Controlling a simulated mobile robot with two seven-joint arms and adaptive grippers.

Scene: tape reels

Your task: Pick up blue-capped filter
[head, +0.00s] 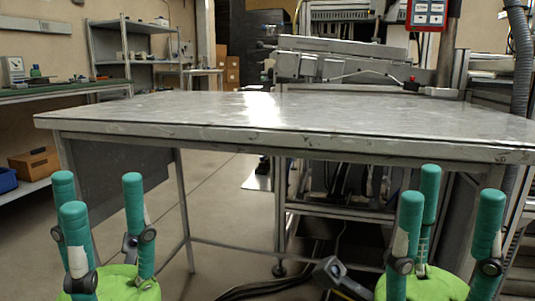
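I cannot make out a blue-capped filter anywhere in the head view. The metal table (200,112) in front of me has a bare, scratched grey top. My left gripper (97,192) is at the lower left, in front of the table and below its top. Its teal fingers point up and stand apart, with nothing between them. My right gripper (447,192) is at the lower right, also in front of the table. Its teal fingers stand apart and hold nothing.
Machinery (340,62) stands behind the table. A shelf rack (125,45) and a green-topped bench (60,90) are at the left. A cardboard box (34,163) and a blue bin (7,180) sit low at left. The tabletop is clear.

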